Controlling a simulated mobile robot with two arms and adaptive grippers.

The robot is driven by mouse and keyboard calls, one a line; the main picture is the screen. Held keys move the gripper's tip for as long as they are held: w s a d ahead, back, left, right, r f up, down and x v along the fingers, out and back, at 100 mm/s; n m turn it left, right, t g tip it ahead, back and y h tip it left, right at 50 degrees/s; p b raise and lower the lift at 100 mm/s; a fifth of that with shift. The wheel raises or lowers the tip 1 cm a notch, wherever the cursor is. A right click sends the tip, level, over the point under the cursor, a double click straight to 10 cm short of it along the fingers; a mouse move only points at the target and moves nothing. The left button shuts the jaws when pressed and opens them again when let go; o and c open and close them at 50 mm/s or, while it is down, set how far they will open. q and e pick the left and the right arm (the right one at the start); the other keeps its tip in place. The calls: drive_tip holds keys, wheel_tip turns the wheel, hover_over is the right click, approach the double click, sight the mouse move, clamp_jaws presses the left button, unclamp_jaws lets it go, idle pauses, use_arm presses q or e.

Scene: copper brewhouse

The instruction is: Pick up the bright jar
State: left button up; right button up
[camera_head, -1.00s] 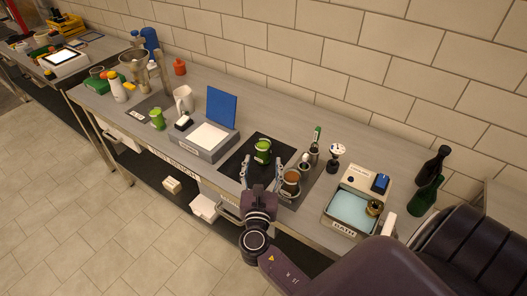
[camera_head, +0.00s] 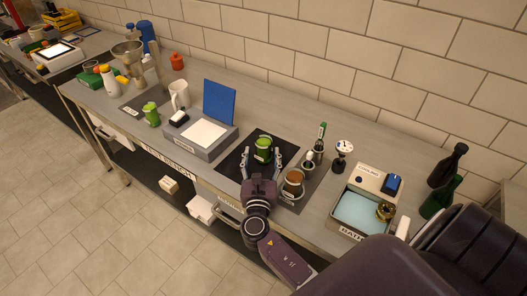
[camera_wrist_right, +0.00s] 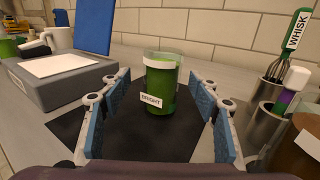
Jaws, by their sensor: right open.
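The bright jar (camera_head: 263,149) is a green jar with a white band and a clear top; it stands upright on a black mat (camera_head: 234,163). In the right wrist view the jar (camera_wrist_right: 161,84) carries a label reading BRIGHT and stands ahead, centred between the fingers. My right gripper (camera_head: 263,160) is open, its fingers reaching toward the jar from the front; in the wrist view the blue finger pads (camera_wrist_right: 160,118) lie to either side with gaps to the jar. My left gripper is not in view.
A grey scale with a white plate (camera_head: 205,132) and blue panel (camera_head: 219,102) stands left of the mat. Right are a brown-topped container (camera_head: 294,183), a whisk holder (camera_head: 319,147) and a bath (camera_head: 360,211). Another green jar (camera_head: 151,114) stands farther left. Dark bottles (camera_head: 447,166) stand far right.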

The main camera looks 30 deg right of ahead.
sight(264, 140)
drive_tip(key=p+x, duration=0.1)
drive_tip(key=x, duration=0.3)
drive_tip(key=shift+w+d+r, duration=0.15)
drive_tip(key=shift+d, duration=0.1)
drive_tip(key=shift+c, duration=0.2)
drive_tip(key=c, duration=1.3)
drive_tip(key=shift+c, duration=0.6)
drive_tip(key=shift+r, duration=0.15)
